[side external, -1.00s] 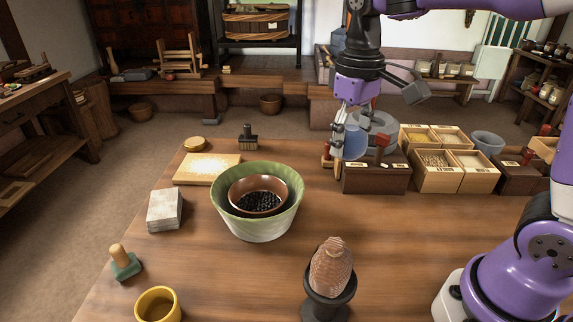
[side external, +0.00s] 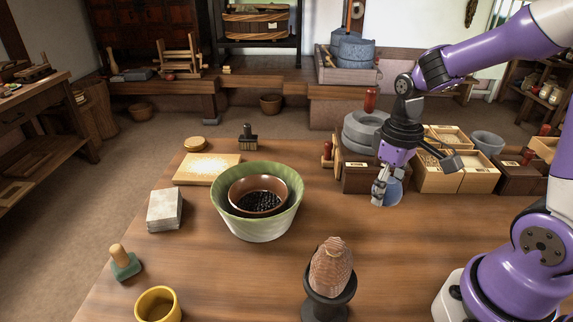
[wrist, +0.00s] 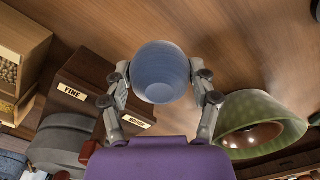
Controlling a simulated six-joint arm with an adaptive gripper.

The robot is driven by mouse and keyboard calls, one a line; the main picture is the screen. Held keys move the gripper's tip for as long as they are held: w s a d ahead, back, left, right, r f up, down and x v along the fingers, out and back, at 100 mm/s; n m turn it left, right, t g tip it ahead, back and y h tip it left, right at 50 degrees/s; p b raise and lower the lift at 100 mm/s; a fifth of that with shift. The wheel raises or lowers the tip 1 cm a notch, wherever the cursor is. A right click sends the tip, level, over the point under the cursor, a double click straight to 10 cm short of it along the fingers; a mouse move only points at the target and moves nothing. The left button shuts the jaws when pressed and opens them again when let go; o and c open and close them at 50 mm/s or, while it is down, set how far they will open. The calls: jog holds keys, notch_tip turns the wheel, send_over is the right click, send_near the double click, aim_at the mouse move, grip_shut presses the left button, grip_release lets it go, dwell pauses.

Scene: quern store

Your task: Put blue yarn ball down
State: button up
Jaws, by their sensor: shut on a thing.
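The blue yarn ball (wrist: 160,72) is between the two fingers of my gripper (wrist: 163,88) in the wrist view. In the side external view my gripper (side external: 384,188) is shut on the ball (side external: 394,192), low over the table (side external: 250,275), in front of the dark box with the quern. The fingers hide part of the ball in the side view. I cannot tell whether the ball touches the table top.
The green bowl (side external: 262,226) holds a brown bowl of dark beans. A ridged brown object (side external: 331,268) stands on a black stand at the front. The grey quern (side external: 362,130) and boxes of grain (side external: 437,178) stand behind my gripper. The table's middle is clear.

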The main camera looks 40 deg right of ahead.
aim_at(384, 215)
jog(key=shift+w+d+f, duration=0.1)
jog(key=shift+d+f, duration=0.3)
jog(key=shift+d, duration=0.2)
jog(key=shift+w+d+f, duration=0.1)
jog(key=shift+d+f, duration=0.25)
jog(key=shift+d, duration=0.25)
jog(key=shift+d+f, duration=0.15)
jog(key=shift+f, duration=1.9)
jog(key=shift+f, duration=0.1)
jog(key=o, duration=1.1)
jog(key=shift+o, duration=0.2)
